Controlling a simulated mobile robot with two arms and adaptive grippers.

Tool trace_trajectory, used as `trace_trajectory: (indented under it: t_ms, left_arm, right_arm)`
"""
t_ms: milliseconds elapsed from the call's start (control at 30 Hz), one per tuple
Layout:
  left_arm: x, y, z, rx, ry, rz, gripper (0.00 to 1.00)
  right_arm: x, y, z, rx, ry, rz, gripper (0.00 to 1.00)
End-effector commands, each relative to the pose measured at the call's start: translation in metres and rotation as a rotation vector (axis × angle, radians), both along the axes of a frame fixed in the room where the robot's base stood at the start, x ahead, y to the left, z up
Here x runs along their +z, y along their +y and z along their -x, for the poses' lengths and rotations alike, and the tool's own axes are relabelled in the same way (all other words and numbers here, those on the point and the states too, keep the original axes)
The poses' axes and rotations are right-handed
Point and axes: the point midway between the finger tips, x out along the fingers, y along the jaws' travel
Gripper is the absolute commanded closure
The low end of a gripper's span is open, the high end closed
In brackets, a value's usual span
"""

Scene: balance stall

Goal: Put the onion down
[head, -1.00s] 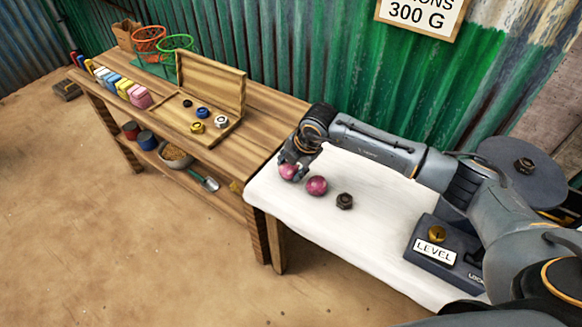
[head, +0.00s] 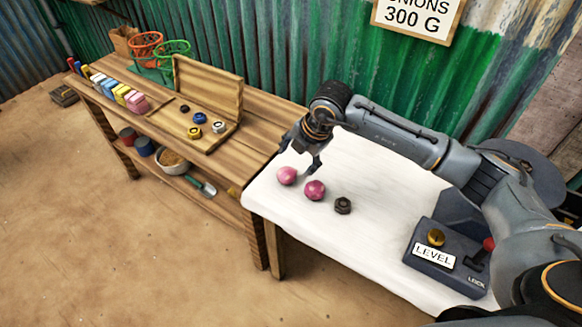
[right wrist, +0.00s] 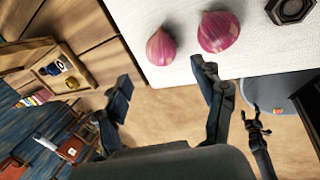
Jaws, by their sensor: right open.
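Two pink-purple onions lie on the white table. The left onion (head: 287,176) is nearest the table's left edge, and the right onion (head: 315,190) is close beside it, a small gap between. My right gripper (head: 301,160) is open and empty just above and behind the left onion, apart from it. In the right wrist view the left onion (right wrist: 161,45) and right onion (right wrist: 218,31) lie beyond the spread fingers (right wrist: 160,78). A small dark gripper shape, seemingly my left gripper (right wrist: 260,124), shows at lower right there; its jaws are unclear.
A dark hex nut (head: 343,205) sits right of the onions. A grey box with a LEVEL sign (head: 434,256) and red-knobbed lever stands at the right of the white table (head: 365,245). A wooden bench (head: 258,115) with an open box adjoins on the left.

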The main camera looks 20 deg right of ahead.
Motion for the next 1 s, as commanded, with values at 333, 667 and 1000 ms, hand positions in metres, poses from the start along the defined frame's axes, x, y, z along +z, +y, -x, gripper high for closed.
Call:
trace_trajectory:
  t_ms: [333, 667, 1000]
  left_arm:
    - [-0.004, 0.0, 0.0, 0.0, 0.0, 0.0, 0.27]
    - [-0.003, 0.0, 0.0, 0.0, 0.0, 0.001, 0.27]
    - [-0.004, -0.001, 0.0, 0.0, 0.0, 0.001, 0.27]
  right_arm:
    - [0.04, -0.008, 0.013, 0.0, -0.001, -0.001, 0.31]
    - [0.041, -0.008, 0.013, 0.0, 0.0, 0.0, 0.31]
    - [0.037, 0.024, 0.022, 0.08, -0.005, -0.095, 0.31]
